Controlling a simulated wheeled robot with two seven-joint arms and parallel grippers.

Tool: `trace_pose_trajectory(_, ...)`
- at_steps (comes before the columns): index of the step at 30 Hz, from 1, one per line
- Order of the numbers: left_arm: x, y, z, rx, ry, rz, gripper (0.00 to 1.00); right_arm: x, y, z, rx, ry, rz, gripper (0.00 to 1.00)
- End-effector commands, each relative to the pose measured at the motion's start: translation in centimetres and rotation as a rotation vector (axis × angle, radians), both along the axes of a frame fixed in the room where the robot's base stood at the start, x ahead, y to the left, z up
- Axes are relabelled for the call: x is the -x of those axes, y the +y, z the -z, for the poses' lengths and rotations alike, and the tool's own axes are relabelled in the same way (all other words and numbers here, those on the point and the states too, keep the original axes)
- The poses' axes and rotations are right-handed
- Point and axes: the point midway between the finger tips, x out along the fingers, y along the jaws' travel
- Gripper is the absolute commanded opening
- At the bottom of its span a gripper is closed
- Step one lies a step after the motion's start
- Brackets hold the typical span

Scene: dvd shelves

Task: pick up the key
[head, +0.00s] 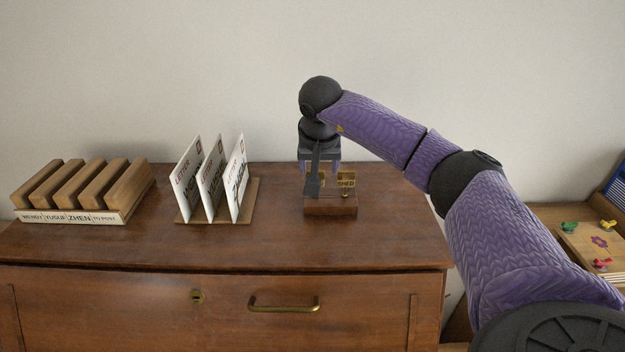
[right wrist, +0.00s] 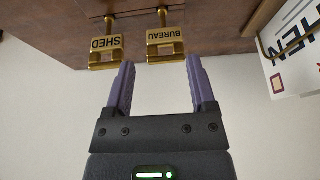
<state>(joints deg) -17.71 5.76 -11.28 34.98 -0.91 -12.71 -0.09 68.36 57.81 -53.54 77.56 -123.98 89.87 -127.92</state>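Two brass keys with name plates stand upright in a small wooden block (head: 330,209) on the dresser. The SHED key (head: 346,184) shows in the head view and in the right wrist view (right wrist: 106,48). The BUREAU key (right wrist: 166,44) shows clearly in the right wrist view; in the head view my gripper mostly hides it. My right gripper (head: 320,170) is above the block, open and empty. In the wrist view its fingertips (right wrist: 160,62) point towards the BUREAU key, which lies just beyond the gap between them. The SHED key is outside the left finger there. My left gripper is not in view.
Left of the block, a rack (head: 187,217) holds several upright white cards. A labelled wooden slot stand (head: 85,214) is at the far left. The dresser top (head: 275,235) is clear in front of the block. A puzzle board (head: 585,248) lies at the right.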

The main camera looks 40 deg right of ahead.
Motion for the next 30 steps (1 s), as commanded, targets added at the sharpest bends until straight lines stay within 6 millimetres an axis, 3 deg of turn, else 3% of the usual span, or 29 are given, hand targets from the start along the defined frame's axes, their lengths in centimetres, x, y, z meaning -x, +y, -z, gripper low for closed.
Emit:
trace_pose_trajectory(3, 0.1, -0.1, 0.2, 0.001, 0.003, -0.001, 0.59, -0.4, 0.0, 2.8, -0.002, 0.007, -0.002, 0.71)
trace_pose_trajectory(6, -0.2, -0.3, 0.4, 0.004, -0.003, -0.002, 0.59, -0.9, -0.3, 4.2, -0.003, 0.004, 0.0, 0.71)
trace_pose_trajectory(14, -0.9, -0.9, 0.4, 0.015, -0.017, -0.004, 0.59, -1.1, -0.5, 4.6, -0.002, 0.001, -0.002, 0.71)
trace_pose_trajectory(23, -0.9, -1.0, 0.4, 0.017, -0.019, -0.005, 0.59, -1.1, -0.5, 4.5, -0.004, 0.001, -0.002, 0.07)
trace_pose_trajectory(30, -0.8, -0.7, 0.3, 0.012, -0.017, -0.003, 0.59, -1.1, -0.5, 4.2, -0.003, 0.0, -0.002, 0.05)
